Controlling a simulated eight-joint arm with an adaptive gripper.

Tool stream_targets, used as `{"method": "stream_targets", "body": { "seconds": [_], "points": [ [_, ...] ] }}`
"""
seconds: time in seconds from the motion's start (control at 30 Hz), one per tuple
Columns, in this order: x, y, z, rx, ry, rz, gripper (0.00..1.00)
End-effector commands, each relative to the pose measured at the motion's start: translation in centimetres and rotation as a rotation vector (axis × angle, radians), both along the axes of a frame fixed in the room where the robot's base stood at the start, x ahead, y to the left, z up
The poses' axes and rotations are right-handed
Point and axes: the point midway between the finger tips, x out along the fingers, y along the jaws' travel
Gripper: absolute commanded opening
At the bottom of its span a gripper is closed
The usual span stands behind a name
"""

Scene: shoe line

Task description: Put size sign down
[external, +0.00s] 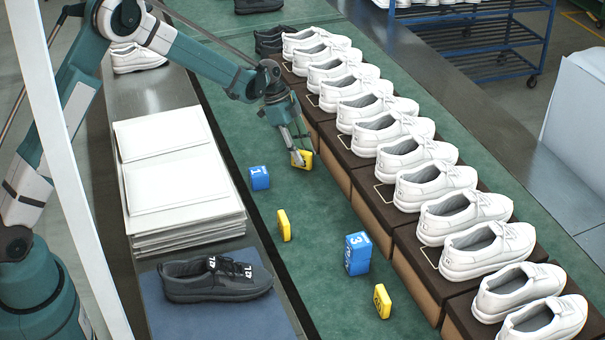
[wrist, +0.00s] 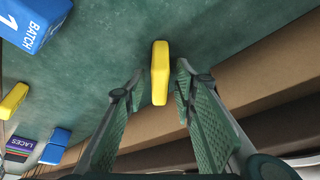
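A yellow size sign (external: 307,159) is at the belt beside the row of shoe boxes. In the wrist view the yellow sign (wrist: 160,72) lies between my fingertips, with a visible gap on each side. My gripper (external: 299,157) points down at it and is open around it; the fingers also show in the wrist view (wrist: 160,78). I cannot tell whether the sign's lower edge touches the belt. Other yellow signs stand upright on the belt, one at mid-left (external: 284,225) and one near the front (external: 382,301).
Blue blocks stand on the green belt (external: 310,235), one marked 1 (external: 259,178) and one marked 3 (external: 357,253). White shoes (external: 447,215) line brown boxes at right. White sheets (external: 180,185) and a black shoe (external: 217,283) lie left.

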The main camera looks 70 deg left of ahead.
Motion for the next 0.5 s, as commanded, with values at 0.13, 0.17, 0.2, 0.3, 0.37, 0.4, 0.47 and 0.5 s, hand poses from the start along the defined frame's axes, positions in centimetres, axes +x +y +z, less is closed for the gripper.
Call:
{"method": "stream_targets", "body": {
  "seconds": [0.13,0.17,0.2,0.3,0.37,0.4,0.47,0.5],
  "points": [
    [-0.5,0.5,1.7,0.000,0.000,0.001,0.28],
    [-0.6,0.6,2.1,0.000,0.000,0.001,0.28],
    [-0.8,0.8,2.6,0.000,0.000,0.001,0.28],
    [-1.2,1.2,4.1,0.000,0.000,0.001,0.28],
    [-1.5,1.5,5.0,0.000,0.000,0.001,0.28],
    [-1.6,1.7,5.7,0.000,0.000,0.001,0.28],
    [-1.9,1.9,6.6,0.001,-0.001,0.000,0.28],
    [-2.1,2.1,7.1,0.000,0.000,0.000,0.28]
  ]
}}
